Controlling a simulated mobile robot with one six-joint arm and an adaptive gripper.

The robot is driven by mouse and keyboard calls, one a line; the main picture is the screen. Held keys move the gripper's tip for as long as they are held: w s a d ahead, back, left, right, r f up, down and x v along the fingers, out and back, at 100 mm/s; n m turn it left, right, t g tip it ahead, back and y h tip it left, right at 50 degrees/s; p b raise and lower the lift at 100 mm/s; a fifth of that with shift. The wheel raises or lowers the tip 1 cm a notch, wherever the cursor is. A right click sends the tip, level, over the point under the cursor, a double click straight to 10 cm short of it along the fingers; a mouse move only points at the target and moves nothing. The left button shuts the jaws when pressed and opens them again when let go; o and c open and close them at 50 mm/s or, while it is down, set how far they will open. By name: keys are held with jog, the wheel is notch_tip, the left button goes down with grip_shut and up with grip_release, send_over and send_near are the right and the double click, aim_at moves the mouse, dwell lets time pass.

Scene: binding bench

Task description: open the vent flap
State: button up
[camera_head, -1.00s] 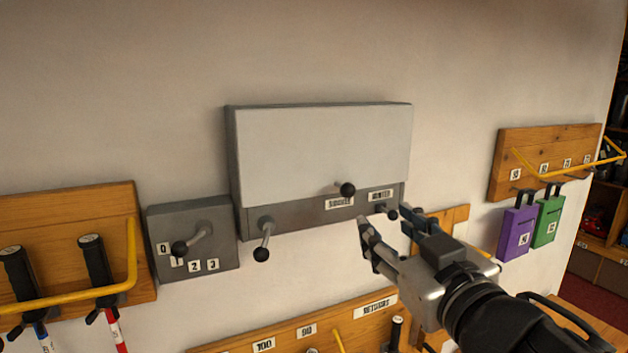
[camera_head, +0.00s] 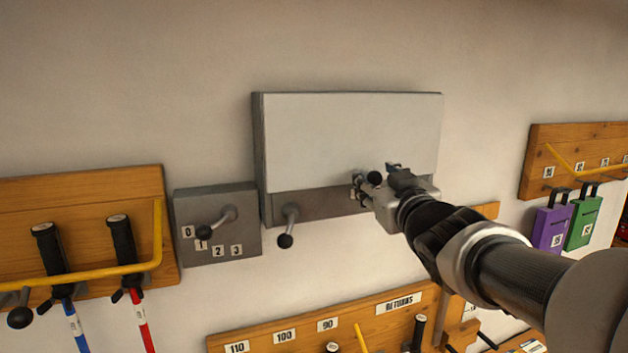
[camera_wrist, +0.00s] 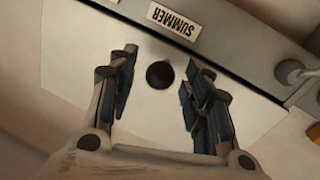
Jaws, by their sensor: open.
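The vent box on the wall has a pale flap (camera_head: 350,130) over its front, lying flat against the grey body. The flap's black knob (camera_head: 375,178) is near its lower edge. It also shows in the wrist view (camera_wrist: 160,75). My gripper (camera_wrist: 158,68) is open, with one finger on each side of the knob and gaps visible between them. In the head view my gripper (camera_head: 374,180) covers part of the box's lower strip. The SUMMER label (camera_wrist: 175,19) shows upside down in the wrist view. The WINTER label and right-hand small knob are hidden in the head view.
A lever (camera_head: 287,228) hangs from the box's lower left. Left of it is a grey dial box (camera_head: 217,245) numbered 0 to 3. Wooden racks with tools flank and underlie the box, including a RETURNS board (camera_head: 300,320). The wall above is clear.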

jog(key=shift+c, duration=0.6)
grip_shut()
